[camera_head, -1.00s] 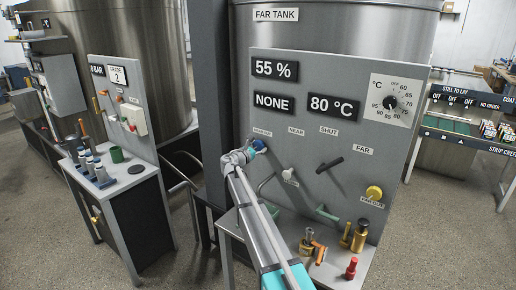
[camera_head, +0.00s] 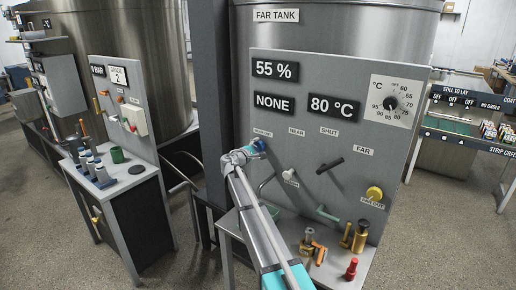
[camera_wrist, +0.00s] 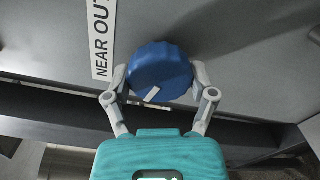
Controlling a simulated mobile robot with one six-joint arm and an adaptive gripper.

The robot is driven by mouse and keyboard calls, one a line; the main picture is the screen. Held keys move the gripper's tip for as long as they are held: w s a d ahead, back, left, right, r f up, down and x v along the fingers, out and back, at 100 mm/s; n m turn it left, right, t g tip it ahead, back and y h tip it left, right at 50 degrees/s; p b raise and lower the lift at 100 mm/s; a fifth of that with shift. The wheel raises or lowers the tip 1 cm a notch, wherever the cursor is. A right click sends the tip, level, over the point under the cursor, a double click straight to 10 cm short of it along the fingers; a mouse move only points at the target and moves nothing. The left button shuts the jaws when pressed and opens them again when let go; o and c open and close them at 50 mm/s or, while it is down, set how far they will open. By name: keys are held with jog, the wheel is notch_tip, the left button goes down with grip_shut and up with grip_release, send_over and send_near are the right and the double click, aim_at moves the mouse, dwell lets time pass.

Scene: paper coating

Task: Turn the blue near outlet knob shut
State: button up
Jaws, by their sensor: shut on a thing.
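The blue near outlet knob (camera_wrist: 160,70) is on the grey panel. It is round with a fluted rim, and a white mark shows on its edge nearest my gripper. In the head view the knob (camera_head: 259,145) is a small blue patch, partly hidden by my arm. My gripper (camera_wrist: 158,82) is shut on the knob, one finger on each side of it. The "NEAR OUT" label (camera_wrist: 102,38) is beside the knob in the wrist view.
The grey far tank panel (camera_head: 275,60) carries a black lever (camera_head: 330,165), a white-tipped handle (camera_head: 290,178), a yellow knob (camera_head: 374,193) and a dial (camera_head: 391,102). Brass fittings (camera_head: 359,238) and a red-topped piece (camera_head: 351,268) stand on the shelf below. Open floor lies at right.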

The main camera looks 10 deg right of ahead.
jog(key=m, duration=0.7)
jog(key=shift+r, duration=0.15)
jog(key=m, duration=0.4)
jog(key=shift+m, duration=2)
jog(key=o, duration=1)
jog(key=shift+d, duration=0.1)
jog(key=shift+o, duration=0.2)
jog(key=shift+s, duration=0.15)
jog(key=v, duration=1.2)
